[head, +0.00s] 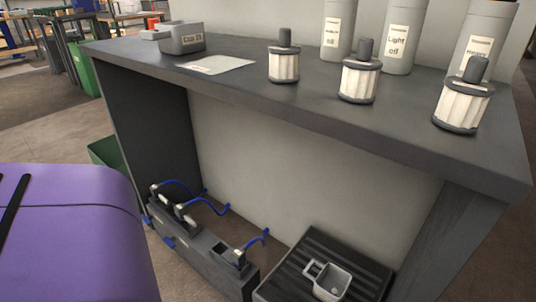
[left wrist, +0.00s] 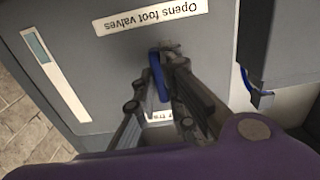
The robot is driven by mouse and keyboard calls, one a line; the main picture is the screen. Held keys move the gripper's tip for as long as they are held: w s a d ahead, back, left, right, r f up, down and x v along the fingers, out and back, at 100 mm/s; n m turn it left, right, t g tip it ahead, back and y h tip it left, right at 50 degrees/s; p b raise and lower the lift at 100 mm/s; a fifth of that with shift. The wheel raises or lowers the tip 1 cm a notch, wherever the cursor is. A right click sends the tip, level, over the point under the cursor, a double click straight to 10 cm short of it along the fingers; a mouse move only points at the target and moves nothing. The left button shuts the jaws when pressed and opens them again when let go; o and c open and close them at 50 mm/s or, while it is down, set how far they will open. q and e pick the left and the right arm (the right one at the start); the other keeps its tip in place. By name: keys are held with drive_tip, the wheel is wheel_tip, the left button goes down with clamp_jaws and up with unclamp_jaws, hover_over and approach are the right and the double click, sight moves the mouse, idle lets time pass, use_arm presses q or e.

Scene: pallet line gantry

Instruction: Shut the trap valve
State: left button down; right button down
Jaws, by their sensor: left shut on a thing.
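In the left wrist view my left gripper (left wrist: 169,52) is shut on a blue handle (left wrist: 157,76) in front of a grey panel (left wrist: 90,65). The handle's base is partly hidden by the fingers. A label on the panel reads "Opens foot valves", upside down in this view. A second label (left wrist: 160,115) is mostly hidden behind the fingers, so I cannot confirm that this handle is the trap valve. My left gripper is outside the head view, and my right gripper is in neither view.
A dark bench (head: 330,115) holds filters, grey bottles, a card (head: 217,64) and a grey bin (head: 181,39). Below are a low grey block (head: 195,250) with blue hoses and a ribbed tray (head: 365,270) with a metal cup (head: 331,283).

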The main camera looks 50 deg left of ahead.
use_arm(q)
drive_tip(key=c, duration=1.8)
unclamp_jaws()
wheel_tip(320, 180, up, 10)
drive_tip(key=shift+s+f, duration=0.1)
